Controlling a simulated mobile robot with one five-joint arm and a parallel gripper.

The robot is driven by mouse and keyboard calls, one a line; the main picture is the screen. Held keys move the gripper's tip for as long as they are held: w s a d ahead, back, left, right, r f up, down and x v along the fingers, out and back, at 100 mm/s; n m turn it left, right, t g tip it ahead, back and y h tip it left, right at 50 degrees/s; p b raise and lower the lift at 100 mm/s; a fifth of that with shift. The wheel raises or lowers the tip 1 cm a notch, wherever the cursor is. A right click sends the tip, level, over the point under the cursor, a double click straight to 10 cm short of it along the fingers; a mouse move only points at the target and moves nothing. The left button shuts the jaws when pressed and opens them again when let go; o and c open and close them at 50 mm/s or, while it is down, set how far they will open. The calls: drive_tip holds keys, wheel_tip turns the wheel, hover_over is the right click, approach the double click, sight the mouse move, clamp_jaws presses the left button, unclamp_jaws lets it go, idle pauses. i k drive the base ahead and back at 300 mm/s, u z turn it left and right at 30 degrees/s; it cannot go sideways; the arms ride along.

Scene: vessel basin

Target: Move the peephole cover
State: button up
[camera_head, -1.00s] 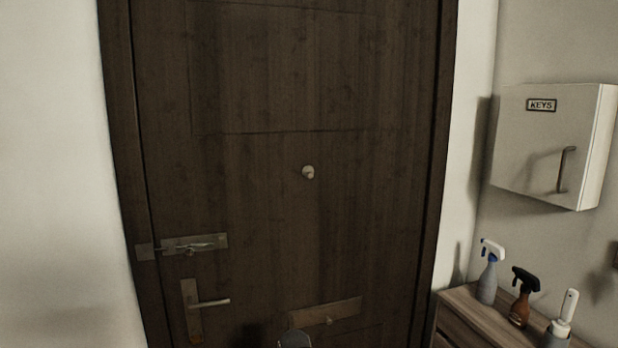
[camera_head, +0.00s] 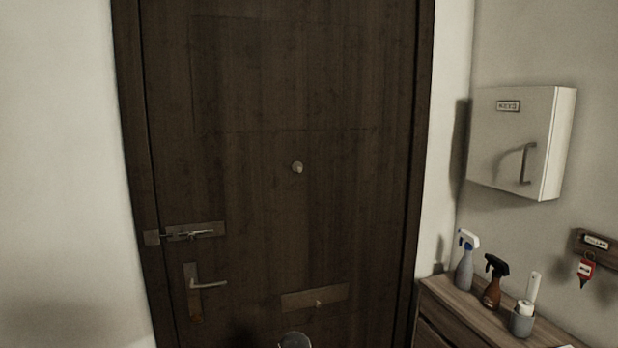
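The peephole cover (camera_head: 297,167) is a small round pale metal disc with a small knob, near the middle of the dark wooden door (camera_head: 270,90). It lies flat against the door. At the bottom edge of the view, a dark rounded part (camera_head: 294,341), which seems to be the top of my arm, shows low in front of the door. It is well below the cover and apart from it. My gripper's fingers cannot be made out.
The door has a slide bolt (camera_head: 195,232), a lever handle (camera_head: 207,284) and a letter plate (camera_head: 314,298). At right are a white key box (camera_head: 520,142), a cabinet (camera_head: 465,310) with spray bottles (camera_head: 493,283), and a red key tag (camera_head: 586,268). Space before the cover looks clear.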

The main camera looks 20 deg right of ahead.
sight(297, 166)
drive_tip(key=z, duration=0.45)
drive_tip(key=k, duration=0.15)
drive_tip(key=u, duration=1.95)
drive_tip(key=i, duration=0.45)
drive_tip(key=u, duration=0.45)
drive_tip(key=k, duration=0.8)
drive_tip(key=z, duration=0.2)
drive_tip(key=i, duration=0.8)
drive_tip(key=u, duration=0.05)
